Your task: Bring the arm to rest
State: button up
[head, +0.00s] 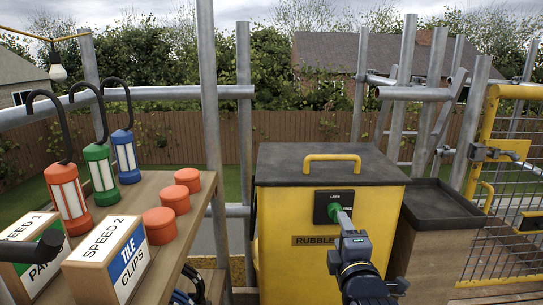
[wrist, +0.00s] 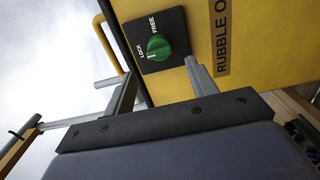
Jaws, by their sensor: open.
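My gripper (head: 343,217) is in front of the yellow rubble box (head: 285,225), at its front face. In the wrist view my gripper (wrist: 160,75) is open, with its two metal fingers spread and nothing between them. The green knob (wrist: 159,46) sits on a black plate (wrist: 172,25) marked LOCK and FREE, just beyond the fingertips. In the head view the knob (head: 334,211) is partly covered by a finger.
A wooden bench (head: 160,187) at left holds red, green and blue lanterns, orange-red pots (head: 160,225) and labelled boxes (head: 105,262). A black tray (head: 440,203) stands right of the rubble box. Scaffold poles (head: 213,130) and a yellow mesh gate (head: 510,180) flank the space.

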jog(key=w+b, duration=0.1)
jog(key=w, duration=0.6)
jog(key=m+p, duration=0.4)
jog(key=m, duration=0.2)
jog(key=m+p, duration=0.5)
jog(key=m, duration=0.1)
jog(key=m+p, duration=0.5)
jog(key=shift+s+d+r+m, duration=0.1)
jog(key=shift+d+r+m, duration=0.15)
jog(key=shift+m, duration=0.15)
